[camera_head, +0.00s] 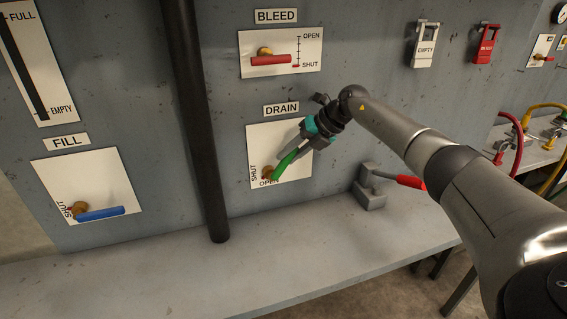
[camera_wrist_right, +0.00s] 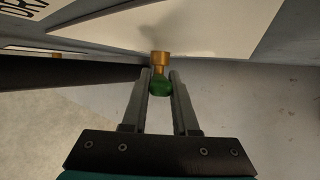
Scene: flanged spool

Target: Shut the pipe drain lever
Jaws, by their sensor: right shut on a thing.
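The drain lever (camera_head: 284,164) is green and sits on a brass pivot (camera_head: 268,172) on the white plate under the DRAIN label (camera_head: 281,109). It slants up and to the right from the pivot, between the SHUT mark on the plate's left side and the OPEN mark at its bottom. My right gripper (camera_head: 300,150) is shut on the green lever. In the right wrist view the lever's green end (camera_wrist_right: 160,86) is between the two fingers, with the brass pivot (camera_wrist_right: 161,60) beyond. My left gripper is not in view.
A dark vertical pipe (camera_head: 197,120) stands left of the drain plate. The red bleed lever (camera_head: 271,60) is above, and the blue fill lever (camera_head: 101,214) is at left. A red-handled grey device (camera_head: 372,188) stands on the bench right of the plate. The bench front (camera_head: 290,255) is clear.

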